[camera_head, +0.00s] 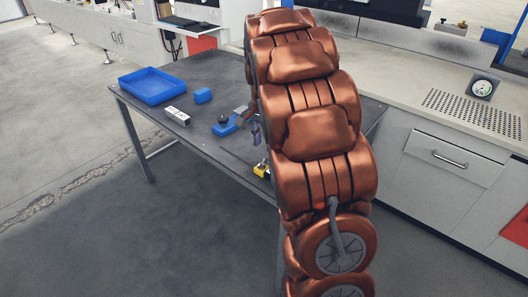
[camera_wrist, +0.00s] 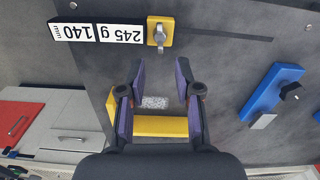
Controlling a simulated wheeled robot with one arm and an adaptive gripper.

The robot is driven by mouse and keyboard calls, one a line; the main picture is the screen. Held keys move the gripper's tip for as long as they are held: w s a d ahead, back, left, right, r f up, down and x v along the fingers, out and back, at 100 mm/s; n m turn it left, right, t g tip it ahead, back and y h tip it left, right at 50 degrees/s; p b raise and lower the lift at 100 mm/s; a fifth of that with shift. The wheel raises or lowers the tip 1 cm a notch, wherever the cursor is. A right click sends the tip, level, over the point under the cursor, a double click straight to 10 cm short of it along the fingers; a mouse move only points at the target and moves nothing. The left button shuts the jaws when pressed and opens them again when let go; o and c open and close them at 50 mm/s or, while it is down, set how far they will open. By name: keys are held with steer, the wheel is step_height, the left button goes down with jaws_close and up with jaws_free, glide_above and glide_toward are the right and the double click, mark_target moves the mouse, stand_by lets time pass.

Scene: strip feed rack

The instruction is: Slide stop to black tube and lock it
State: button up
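In the wrist view a yellow stop (camera_wrist: 166,40) with a silver lever on top sits at the left end of a dark straight slot (camera_wrist: 230,34) in the grey table top. My gripper (camera_wrist: 160,72) is open, its two purple-padded fingers apart, and the stop lies ahead of the fingertips. A yellow bar (camera_wrist: 160,126) and a speckled pale patch (camera_wrist: 155,102) show between the fingers, which do not visibly grip them. In the head view a small yellow part (camera_head: 262,170) shows beside my arm, which hides most of the area. I cannot make out a black tube.
Upside-down labels reading 140 mm (camera_wrist: 70,30) and 245 g (camera_wrist: 120,33) lie left of the stop. A blue fixture with a black knob (camera_wrist: 272,88) stands at right.

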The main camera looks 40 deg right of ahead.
step_height(320, 180, up, 6)
steer(key=shift+f, duration=0.15)
stand_by(0.6)
steer(key=s+a+f+n+g, duration=0.1)
steer(key=s+a+f+n, duration=0.2)
steer(key=s+a+n, duration=0.55)
steer(key=s+a+f+n+g, duration=0.15)
steer(key=s+a, duration=0.45)
steer(key=s, duration=0.7)
steer(key=s+a+f+n+g, duration=0.1)
steer(key=s+a+f+n, duration=0.3)
steer(key=s+a, duration=0.55)
step_height(320, 180, up, 18)
steer(key=d+t+p, duration=0.1)
steer(key=d+p, duration=0.1)
steer(key=p, duration=1.4)
steer(key=shift+w+t, duration=0.15)
steer(key=shift+t, duration=0.2)
